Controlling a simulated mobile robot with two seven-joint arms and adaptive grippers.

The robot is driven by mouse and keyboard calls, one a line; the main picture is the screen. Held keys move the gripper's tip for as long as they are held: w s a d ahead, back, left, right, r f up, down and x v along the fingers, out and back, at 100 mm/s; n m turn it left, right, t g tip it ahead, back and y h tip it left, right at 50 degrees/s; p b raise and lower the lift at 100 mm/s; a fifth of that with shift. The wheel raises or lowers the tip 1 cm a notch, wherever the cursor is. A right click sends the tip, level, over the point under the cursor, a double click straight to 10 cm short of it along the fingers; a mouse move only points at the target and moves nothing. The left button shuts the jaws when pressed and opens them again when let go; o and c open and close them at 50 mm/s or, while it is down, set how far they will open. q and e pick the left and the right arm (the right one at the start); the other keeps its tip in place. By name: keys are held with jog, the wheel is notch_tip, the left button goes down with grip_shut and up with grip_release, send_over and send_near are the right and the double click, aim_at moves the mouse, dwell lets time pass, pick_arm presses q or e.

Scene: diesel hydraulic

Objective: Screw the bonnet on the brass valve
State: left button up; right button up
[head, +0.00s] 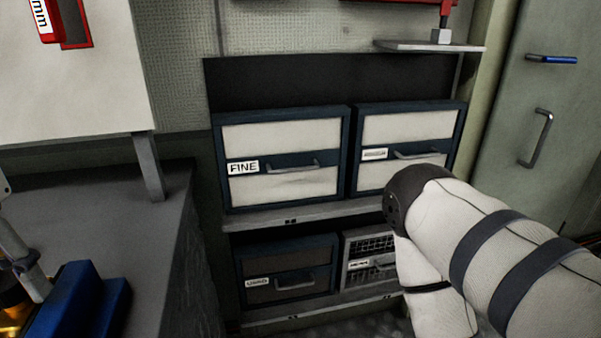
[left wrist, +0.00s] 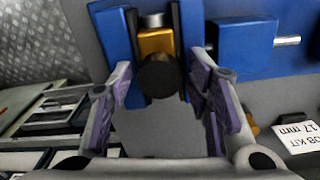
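The brass valve (left wrist: 156,42) sits between the blue jaws of a vise (left wrist: 188,40) in the left wrist view. A dark round part (left wrist: 158,75) covers its near end; I cannot tell whether this is the bonnet. My left gripper (left wrist: 160,80) is open, its purple-padded fingers on either side of the dark part with gaps between. In the head view, the blue vise (head: 80,300) and a bit of brass (head: 14,312) show at the lower left, beside a grey link of my left arm. My right gripper is out of view; only my white right arm shows.
A dark bench top (head: 120,220) is at the left under a white cabinet (head: 75,90). Shelves hold drawers, one labelled FINE (head: 280,185). A grey locker door (head: 540,150) stands at the right. A label reading 17 mm (left wrist: 298,138) lies near the vise.

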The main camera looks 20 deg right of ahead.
pick_arm(q)
jog(key=c, duration=0.7)
jog(key=shift+o, duration=0.2)
jog(key=m, duration=1.2)
jog(key=shift+m, duration=0.4)
jog(key=m, duration=0.6)
jog(key=shift+m, duration=0.3)
jog(key=o, duration=0.9)
